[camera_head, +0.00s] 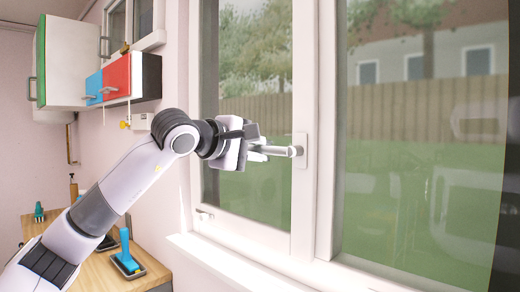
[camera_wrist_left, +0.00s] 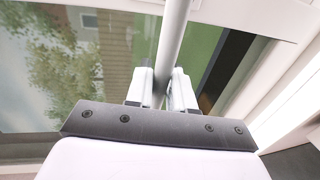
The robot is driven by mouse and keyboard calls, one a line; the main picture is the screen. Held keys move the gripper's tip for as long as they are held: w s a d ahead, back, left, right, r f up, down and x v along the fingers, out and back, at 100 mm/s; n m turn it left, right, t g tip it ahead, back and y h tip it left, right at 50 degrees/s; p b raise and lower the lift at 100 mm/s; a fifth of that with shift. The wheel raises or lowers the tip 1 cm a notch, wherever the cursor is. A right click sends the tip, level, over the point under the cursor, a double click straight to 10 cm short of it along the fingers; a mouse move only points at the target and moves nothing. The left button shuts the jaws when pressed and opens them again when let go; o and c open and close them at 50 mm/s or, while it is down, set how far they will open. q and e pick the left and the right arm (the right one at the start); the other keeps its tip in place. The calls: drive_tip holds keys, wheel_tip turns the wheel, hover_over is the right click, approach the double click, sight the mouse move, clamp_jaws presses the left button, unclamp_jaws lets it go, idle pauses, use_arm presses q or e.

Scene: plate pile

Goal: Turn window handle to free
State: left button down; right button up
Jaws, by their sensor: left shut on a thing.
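The window handle (camera_head: 282,151) is a light grey lever on the white frame between the two panes. In the head view it points left, roughly level, from its mount (camera_head: 300,150). My left gripper (camera_head: 262,153) is at the lever's free end, shut on it. In the left wrist view the handle (camera_wrist_left: 174,40) runs as a grey bar up from between the two fingers (camera_wrist_left: 162,90). The fingers cover its end. The window (camera_head: 245,200) looks closed in its frame. My right gripper is not in view.
A white sill (camera_head: 225,262) runs below the window. A wooden counter (camera_head: 150,272) with a blue brush (camera_head: 125,250) on a dark tray stands at lower left. Wall cabinets with a red door (camera_head: 117,78) hang at upper left.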

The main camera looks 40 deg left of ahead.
use_arm(q)
drive_tip(key=shift+r, duration=0.1)
drive_tip(key=c, duration=1.1)
unclamp_jaws()
drive_tip(key=shift+c, duration=0.2)
drive_tip(key=shift+s+a, duration=0.1)
drive_tip(key=shift+s, duration=0.4)
drive_tip(key=b+v, duration=0.1)
drive_tip(key=v, duration=0.5)
drive_tip(key=shift+b, duration=0.4)
drive_tip(key=shift+r, duration=0.15)
